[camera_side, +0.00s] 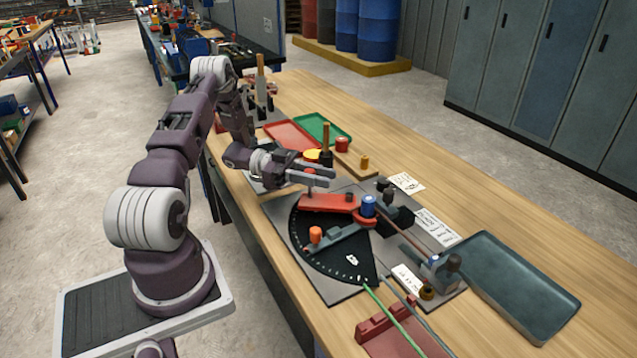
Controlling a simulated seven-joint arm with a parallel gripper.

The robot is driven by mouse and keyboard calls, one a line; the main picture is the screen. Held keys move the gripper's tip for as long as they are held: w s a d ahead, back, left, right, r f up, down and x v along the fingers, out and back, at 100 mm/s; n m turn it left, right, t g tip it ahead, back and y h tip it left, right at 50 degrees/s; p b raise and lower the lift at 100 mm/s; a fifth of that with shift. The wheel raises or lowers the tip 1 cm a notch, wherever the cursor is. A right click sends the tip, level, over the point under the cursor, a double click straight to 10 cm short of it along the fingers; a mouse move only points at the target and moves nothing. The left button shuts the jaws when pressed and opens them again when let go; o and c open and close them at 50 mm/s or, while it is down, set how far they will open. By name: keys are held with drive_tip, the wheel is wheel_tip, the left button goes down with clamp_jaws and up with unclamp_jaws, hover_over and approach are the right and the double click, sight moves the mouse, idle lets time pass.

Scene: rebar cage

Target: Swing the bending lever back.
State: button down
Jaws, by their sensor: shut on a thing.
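The bending lever is a red arm (328,203) lying over the black, marked fan-shaped plate (345,268) of the bender. Its right end is beside a blue cylinder (368,206). A short upright handle (311,189) rises from its left part. My gripper (322,177) reaches in from the left, level above the lever, and is shut on this handle. The fingers partly hide the handle's upper part. A grey bar (338,239) with an orange knob (316,235) lies nearer the camera on the plate.
Behind the gripper are a red tray (290,134), a green tray (318,125) and a wooden block with an upright peg (326,138). A dark tray (520,287) lies at right. Green and grey rods (394,318) and a red holder (385,340) are in front. Bare tabletop lies at upper right.

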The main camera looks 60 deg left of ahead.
drive_tip(key=shift+w+a+m+g+h, duration=0.5)
drive_tip(key=shift+w+m+g+h, duration=0.35)
drive_tip(key=shift+g, duration=0.35)
drive_tip(key=shift+s, duration=0.1)
drive_tip(key=c, duration=1.2)
unclamp_jaws()
